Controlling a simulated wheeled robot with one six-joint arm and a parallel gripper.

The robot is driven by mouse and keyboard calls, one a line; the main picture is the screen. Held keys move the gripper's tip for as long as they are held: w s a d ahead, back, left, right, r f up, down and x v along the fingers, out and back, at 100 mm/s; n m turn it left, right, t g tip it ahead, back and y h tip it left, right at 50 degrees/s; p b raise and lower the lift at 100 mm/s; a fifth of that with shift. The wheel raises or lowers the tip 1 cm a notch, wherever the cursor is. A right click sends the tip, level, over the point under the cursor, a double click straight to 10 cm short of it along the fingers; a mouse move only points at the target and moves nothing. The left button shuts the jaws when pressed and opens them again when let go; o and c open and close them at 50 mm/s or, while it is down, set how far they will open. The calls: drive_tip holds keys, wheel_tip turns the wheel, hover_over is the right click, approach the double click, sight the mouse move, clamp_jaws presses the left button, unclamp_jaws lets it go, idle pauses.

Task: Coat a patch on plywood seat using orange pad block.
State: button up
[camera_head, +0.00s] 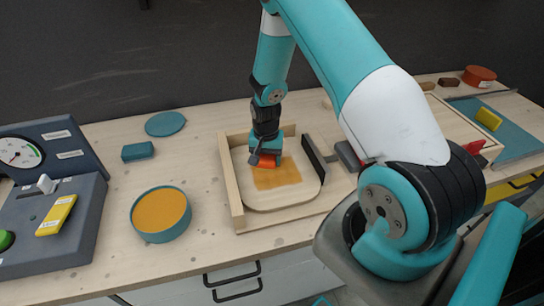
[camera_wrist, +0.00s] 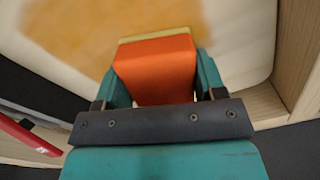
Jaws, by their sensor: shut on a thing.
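The plywood seat (camera_head: 260,197) is a pale panel with rounded corners, lying in a wooden frame (camera_head: 237,203) on the bench. An orange-brown coated patch (camera_head: 278,177) covers part of its upper middle; it also shows in the wrist view (camera_wrist: 120,25). My gripper (camera_head: 264,158) is over the seat and shut on the orange pad block (camera_wrist: 155,68). The block has a thin yellowish layer at its far edge. It is at the near border of the patch in the wrist view. It appears to touch the seat, but its underside is hidden.
A teal round tub (camera_head: 162,237) with orange contents stands left of the frame. A teal block (camera_head: 138,151) and teal disc (camera_head: 165,124) lie behind it. A grey panel with a gauge (camera_head: 20,152) is far left. A dark bar (camera_head: 314,158) stands at the frame's right.

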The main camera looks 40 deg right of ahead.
sight(293, 158)
drive_tip(key=shift+w+a, duration=0.35)
drive_tip(key=shift+a, duration=0.4)
drive_tip(key=shift+w+a, duration=0.3)
drive_tip(key=shift+a, duration=0.4)
drive_tip(key=shift+w+a, duration=0.35)
drive_tip(key=shift+a, duration=0.4)
drive_tip(key=shift+w+a, duration=0.2)
drive_tip(key=shift+a, duration=0.3)
drive_tip(key=shift+r, duration=0.1)
drive_tip(key=shift+s+d, duration=0.8)
drive_tip(key=shift+d, duration=0.9)
drive_tip(key=shift+s+d, duration=0.8)
drive_tip(key=shift+d, duration=0.85)
drive_tip(key=shift+s+d, duration=0.8)
drive_tip(key=shift+d, duration=0.9)
drive_tip(key=shift+s+d, duration=0.4)
drive_tip(key=shift+d, duration=0.4)
drive_tip(key=shift+s+d, duration=0.35)
drive_tip(key=shift+d, duration=0.4)
drive_tip(key=shift+r+p, duration=2.2)
drive_tip(key=shift+r, duration=0.75)
drive_tip(key=shift+r, duration=0.1)
